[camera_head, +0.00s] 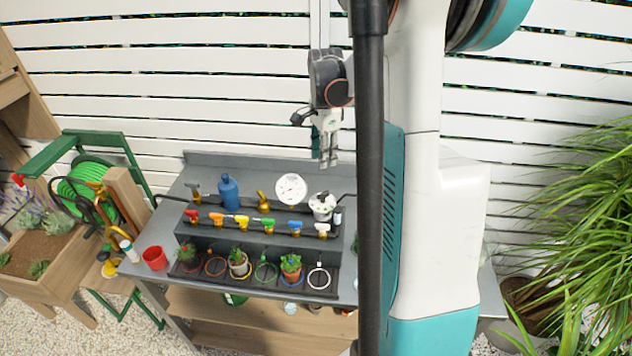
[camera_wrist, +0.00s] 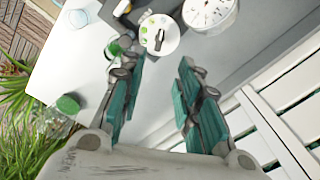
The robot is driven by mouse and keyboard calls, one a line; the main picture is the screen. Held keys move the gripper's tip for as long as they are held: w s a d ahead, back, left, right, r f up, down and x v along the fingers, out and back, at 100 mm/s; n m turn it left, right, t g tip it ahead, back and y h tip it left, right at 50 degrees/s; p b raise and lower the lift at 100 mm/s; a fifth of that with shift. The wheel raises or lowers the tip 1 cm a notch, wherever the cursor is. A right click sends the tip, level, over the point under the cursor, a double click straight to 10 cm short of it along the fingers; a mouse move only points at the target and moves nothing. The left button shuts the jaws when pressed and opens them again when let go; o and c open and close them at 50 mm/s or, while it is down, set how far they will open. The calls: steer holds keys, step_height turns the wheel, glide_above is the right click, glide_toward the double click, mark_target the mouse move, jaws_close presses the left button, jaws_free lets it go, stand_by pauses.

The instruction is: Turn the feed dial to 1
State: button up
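The feed dial (camera_wrist: 167,47) appears to be the white round face with a dark pointer and green marks in the wrist view. In the head view it seems to be the white unit (camera_head: 322,206) at the right end of the valve row. Its numbers are too small to read, so its setting cannot be told. My gripper (camera_head: 328,160) hangs above and behind the dial in the head view, apart from it. In the wrist view my gripper (camera_wrist: 153,62) has its two teal-padded fingers spread with nothing between them, and the dial lies beyond the fingertips.
A white round gauge (camera_head: 291,189) stands left of the dial. Several coloured valves (camera_head: 242,223) line the black pipe, with a blue bottle (camera_head: 228,193) behind. Potted plants stand in front, and a red cup (camera_head: 154,258) is at left. A slatted white fence rises behind the bench.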

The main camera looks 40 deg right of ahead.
mark_target(323, 192)
step_height(323, 192, down, 14)
steer(key=shift+a+r+b, duration=0.1)
steer(key=shift+r+b, duration=0.15)
steer(key=shift+b, duration=0.75)
steer(key=shift+c, duration=0.2)
jaws_close()
